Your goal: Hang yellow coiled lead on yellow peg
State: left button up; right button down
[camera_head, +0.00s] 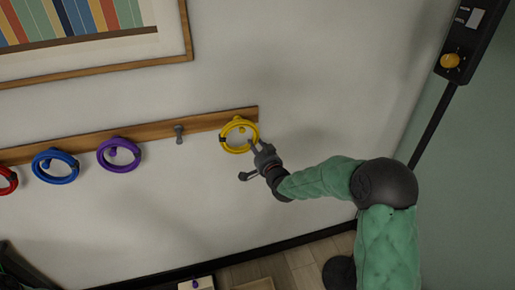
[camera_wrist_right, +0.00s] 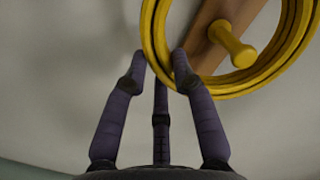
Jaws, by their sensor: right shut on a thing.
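The yellow coiled lead (camera_head: 224,146) is at the right end of the wooden peg rail, and it also shows large in the right wrist view (camera_wrist_right: 154,35). The yellow peg (camera_head: 239,127) appears inside the ring of the lead in both views. In the right wrist view the peg's round end (camera_wrist_right: 243,55) is close to the ring's lower inner edge. I cannot tell whether the ring rests on the peg. My right gripper (camera_head: 256,147) is shut on the lower part of the lead, with its fingers on either side (camera_wrist_right: 162,62). My left gripper is not in view.
The wooden rail (camera_head: 205,122) carries a purple coil (camera_head: 119,168), a blue coil (camera_head: 56,180) and a red coil (camera_head: 6,186) to the left. A grey peg (camera_head: 179,131) is bare. A framed picture (camera_head: 120,68) hangs above. The wall right of the rail is clear.

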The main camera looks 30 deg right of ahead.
jog(key=shift+w+d, duration=0.2)
jog(key=shift+w, duration=0.7)
jog(key=shift+w+d+f+b, duration=0.15)
jog(key=shift+w+f+b, duration=0.3)
jog(key=shift+w+b, duration=0.15)
jog(key=shift+b, duration=0.3)
jog(key=shift+w, duration=0.1)
jog(key=c, duration=0.9)
grip_release()
jog(key=shift+c, duration=0.2)
jog(key=shift+f, duration=0.1)
jog(key=s+a+r, duration=0.1)
jog(key=s, duration=1.1)
jog(key=shift+a, duration=0.3)
